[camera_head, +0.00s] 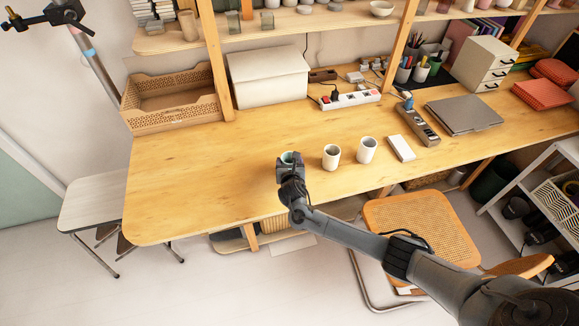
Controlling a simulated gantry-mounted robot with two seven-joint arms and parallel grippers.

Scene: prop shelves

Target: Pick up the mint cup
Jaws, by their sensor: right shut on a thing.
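The mint cup (287,157) stands out as a small pale green rim at the end of my right arm, near the front middle of the wooden desk. My right gripper (289,160) is shut on it and hides most of its body. I cannot tell whether the cup touches the desk. Two whitish cups, one (331,156) close to the right of the gripper and another (366,150) further right, stand upright on the desk. My left gripper is not in view.
The desk (190,180) is clear on the left. A white box (400,148) lies right of the cups. A power strip (350,99), a laptop (463,115) and a wooden crate (172,112) lie further back. A chair (422,222) stands in front.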

